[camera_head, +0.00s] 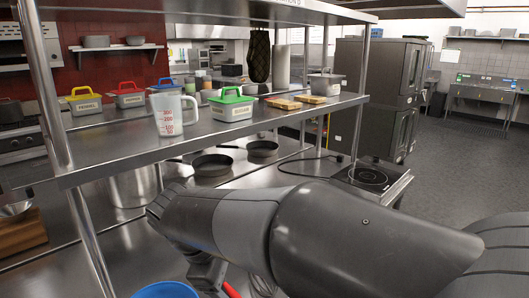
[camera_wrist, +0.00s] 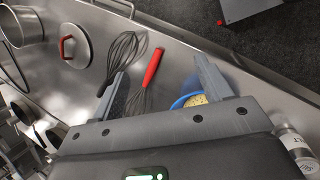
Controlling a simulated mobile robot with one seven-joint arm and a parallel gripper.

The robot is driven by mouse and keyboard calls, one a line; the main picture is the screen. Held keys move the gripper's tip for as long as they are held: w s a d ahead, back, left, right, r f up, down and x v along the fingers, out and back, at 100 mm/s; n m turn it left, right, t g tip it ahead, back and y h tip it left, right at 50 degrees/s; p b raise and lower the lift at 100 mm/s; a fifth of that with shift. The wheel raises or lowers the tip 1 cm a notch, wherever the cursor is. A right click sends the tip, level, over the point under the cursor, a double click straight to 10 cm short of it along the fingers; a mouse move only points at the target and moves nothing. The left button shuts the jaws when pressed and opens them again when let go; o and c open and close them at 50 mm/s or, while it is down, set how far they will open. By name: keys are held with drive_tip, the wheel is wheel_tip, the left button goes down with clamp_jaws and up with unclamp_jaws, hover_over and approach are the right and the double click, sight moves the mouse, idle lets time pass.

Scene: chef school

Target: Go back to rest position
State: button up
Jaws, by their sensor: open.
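My gripper (camera_wrist: 158,88) is open in the wrist view, with its two fingers apart over the steel counter (camera_wrist: 185,62). A whisk with a red handle (camera_wrist: 153,68) lies between and beyond the fingers; its wires are partly behind my gripper. I cannot tell how far above it my gripper is. A blue bowl (camera_wrist: 188,101) with pale contents is partly hidden by the right finger. In the head view my arm reaches from the right toward the lower middle, and the fingertips are hidden. The blue bowl also shows at the bottom edge (camera_head: 165,290).
A steel shelf (camera_head: 100,160) above the counter holds lidded containers, a measuring jug (camera_head: 168,113) and boards. Pans (camera_head: 212,164) sit below it. In the wrist view, a dark whisk (camera_wrist: 122,50), a lid (camera_wrist: 74,46) and a jar (camera_wrist: 296,150) surround my gripper. The floor (camera_head: 465,165) at right is clear.

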drive_tip(key=s+d+m+t+y, duration=0.1)
drive_tip(key=s+d+m, duration=0.4)
drive_tip(key=d, duration=0.6)
drive_tip(key=s+d+m+t+y, duration=0.2)
drive_tip(key=s+d+m, duration=0.3)
drive_tip(key=d+m, duration=0.5)
drive_tip(key=shift+s+d+r+m+y, duration=0.2)
drive_tip(key=shift+d+m+y, duration=0.1)
drive_tip(key=shift+d+y, duration=0.4)
